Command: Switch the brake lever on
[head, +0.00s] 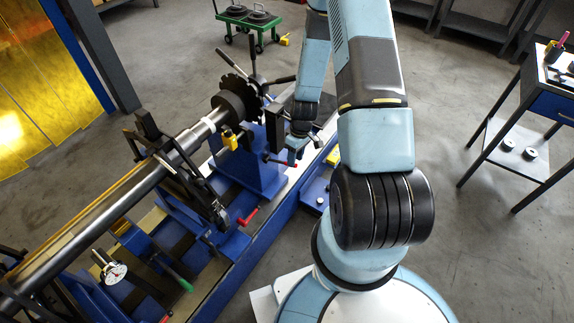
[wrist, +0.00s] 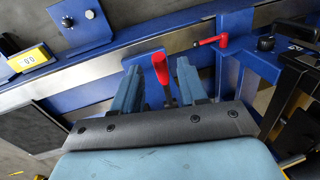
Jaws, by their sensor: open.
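A red-handled lever (wrist: 160,70), which I take to be the brake lever, stands between the two fingers of my gripper (wrist: 157,72) in the wrist view. A short grey shaft shows below its red grip. My gripper is open, with a finger on either side of the lever. I cannot tell whether either finger touches it. In the head view my gripper (head: 294,154) is low beside the right end of the blue machine, and red (head: 281,162) shows at its fingers. The lever's base is partly hidden by my gripper.
Another red handle (wrist: 211,41) sits on a blue bracket to the right. A workbench (head: 548,100) stands right, with open floor between.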

